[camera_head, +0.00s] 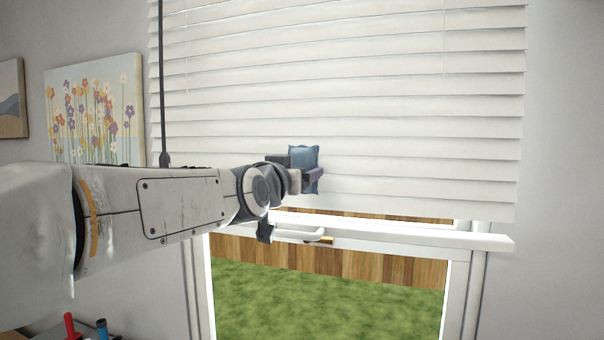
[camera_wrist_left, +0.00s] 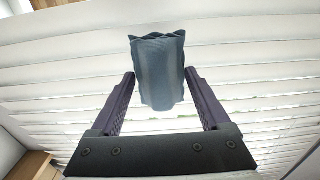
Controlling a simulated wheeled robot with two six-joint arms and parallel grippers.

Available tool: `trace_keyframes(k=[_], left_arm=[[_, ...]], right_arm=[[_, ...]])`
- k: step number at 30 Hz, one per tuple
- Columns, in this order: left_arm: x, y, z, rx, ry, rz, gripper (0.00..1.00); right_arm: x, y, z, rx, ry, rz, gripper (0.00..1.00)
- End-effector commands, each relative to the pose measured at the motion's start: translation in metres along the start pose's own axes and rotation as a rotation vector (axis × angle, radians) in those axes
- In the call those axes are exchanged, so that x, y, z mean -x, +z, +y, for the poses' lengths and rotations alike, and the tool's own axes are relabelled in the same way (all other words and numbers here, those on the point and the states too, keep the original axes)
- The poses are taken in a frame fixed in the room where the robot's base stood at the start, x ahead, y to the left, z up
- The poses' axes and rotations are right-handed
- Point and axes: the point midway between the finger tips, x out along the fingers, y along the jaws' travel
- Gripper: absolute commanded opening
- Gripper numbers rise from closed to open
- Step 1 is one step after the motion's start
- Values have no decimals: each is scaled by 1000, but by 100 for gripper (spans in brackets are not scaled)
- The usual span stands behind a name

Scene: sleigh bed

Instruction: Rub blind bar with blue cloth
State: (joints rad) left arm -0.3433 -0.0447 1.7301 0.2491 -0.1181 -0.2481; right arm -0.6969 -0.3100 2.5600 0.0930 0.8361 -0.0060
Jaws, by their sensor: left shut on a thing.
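My left gripper (camera_head: 298,180) reaches in from the left and is shut on the blue cloth (camera_head: 304,156). In the left wrist view the cloth (camera_wrist_left: 157,72) stands up between the two dark fingers of the gripper (camera_wrist_left: 159,80). The white blind bar (camera_head: 400,234) runs across the bottom of the blind, and its left part is hidden behind my arm. The cloth is in front of the lower slats, a little above the bar's left part in the picture. I cannot tell whether it touches the slats. My right gripper is out of view.
The white slatted blind (camera_head: 340,100) covers the upper window. A dark blind rod (camera_head: 161,80) hangs at its left. A window handle (camera_head: 305,236) is just below the bar. A flower painting (camera_head: 95,110) hangs at left. Coloured items (camera_head: 70,325) stand at bottom left.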

Motion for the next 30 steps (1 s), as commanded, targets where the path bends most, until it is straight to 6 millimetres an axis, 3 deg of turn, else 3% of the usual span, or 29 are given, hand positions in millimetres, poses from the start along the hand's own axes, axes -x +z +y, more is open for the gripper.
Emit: trace_keyframes(k=[16, 24, 30], left_arm=[[12, -1, 0, 0, 0, 1, 36], [35, -1, 0, 1, 0, 2, 36], [39, 0, 0, 0, 0, 0, 36]], right_arm=[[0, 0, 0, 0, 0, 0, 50], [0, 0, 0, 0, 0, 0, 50], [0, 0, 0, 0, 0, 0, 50]])
